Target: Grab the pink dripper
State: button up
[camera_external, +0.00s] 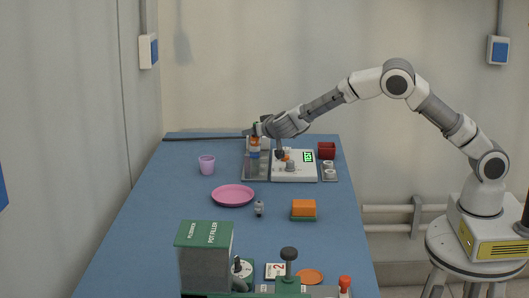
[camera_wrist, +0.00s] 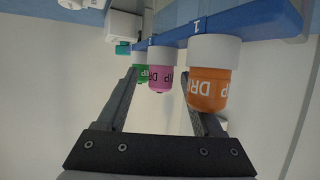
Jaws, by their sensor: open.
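The pink dripper (camera_wrist: 162,76) hangs from a blue bar (camera_wrist: 168,38) in the camera_wrist view, its white collar up against the bar. It lies between an orange dripper (camera_wrist: 207,88) on the right and a green dripper (camera_wrist: 140,71) on the left. My gripper (camera_wrist: 159,84) is open, and the pink dripper shows between its two fingers; I cannot tell whether they touch it. The orange dripper overlaps the right finger in the picture. In the camera_external view my gripper (camera_external: 267,143) is at the far end of the table; the pink dripper cannot be made out there.
On the blue table (camera_external: 150,240) are a white device (camera_external: 308,174) with a green display, a dark red pot (camera_external: 326,150), a purple cup (camera_external: 207,164), a pink plate (camera_external: 233,195), an orange-and-green block (camera_external: 303,208) and a green pot filler (camera_external: 205,255). The table's middle left is clear.

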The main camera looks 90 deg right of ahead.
grip_shut()
dwell(0.3)
